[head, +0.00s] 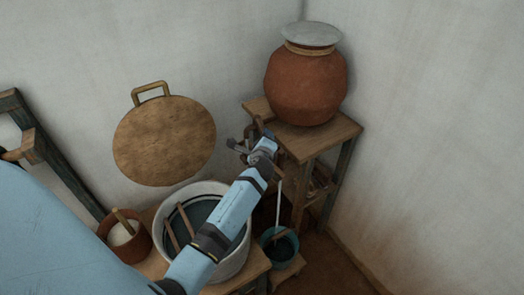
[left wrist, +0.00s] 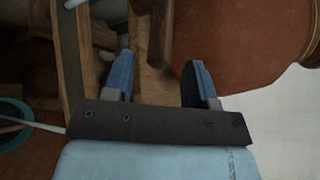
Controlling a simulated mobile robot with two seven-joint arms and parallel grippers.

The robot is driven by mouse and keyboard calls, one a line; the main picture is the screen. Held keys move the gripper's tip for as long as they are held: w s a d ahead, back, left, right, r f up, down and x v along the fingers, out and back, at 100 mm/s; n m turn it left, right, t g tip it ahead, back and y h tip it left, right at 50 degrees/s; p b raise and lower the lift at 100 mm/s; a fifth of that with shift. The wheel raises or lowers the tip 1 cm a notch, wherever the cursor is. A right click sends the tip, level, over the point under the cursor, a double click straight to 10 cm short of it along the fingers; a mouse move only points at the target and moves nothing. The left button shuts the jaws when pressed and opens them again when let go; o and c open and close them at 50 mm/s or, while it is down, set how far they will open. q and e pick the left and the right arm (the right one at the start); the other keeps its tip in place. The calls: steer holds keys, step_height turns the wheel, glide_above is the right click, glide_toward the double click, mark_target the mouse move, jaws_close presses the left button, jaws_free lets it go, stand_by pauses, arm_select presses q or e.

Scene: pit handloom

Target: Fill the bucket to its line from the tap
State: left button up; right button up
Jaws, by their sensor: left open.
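The small teal bucket (head: 268,247) stands low on a small wooden block beneath the pot stand. It has dark contents and a wooden grip across its top. A thin pale vertical strip runs down into it; I cannot tell whether it is water or a rod. The bucket's rim also shows in the left wrist view (left wrist: 22,110). My left gripper (head: 249,138) is open beside the clay pot (head: 305,85), at the stand's edge. In the left wrist view its fingers (left wrist: 158,85) are apart, with nothing clearly between them. I cannot make out the tap or the bucket's line.
The pot, with a grey lid (head: 312,34), stands on a wooden stand (head: 340,132) in the corner. A large white basin (head: 150,222) sits below my arm. A small brown pot (head: 139,243) is left of it. A round woven disc (head: 165,140) hangs on the wall.

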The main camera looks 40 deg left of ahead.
arm_select(q)
steer(key=v, duration=0.8)
steer(key=shift+s+b, duration=0.15)
steer(key=shift+b, duration=0.2)
arm_select(e)
steer(key=shift+f, duration=0.4)
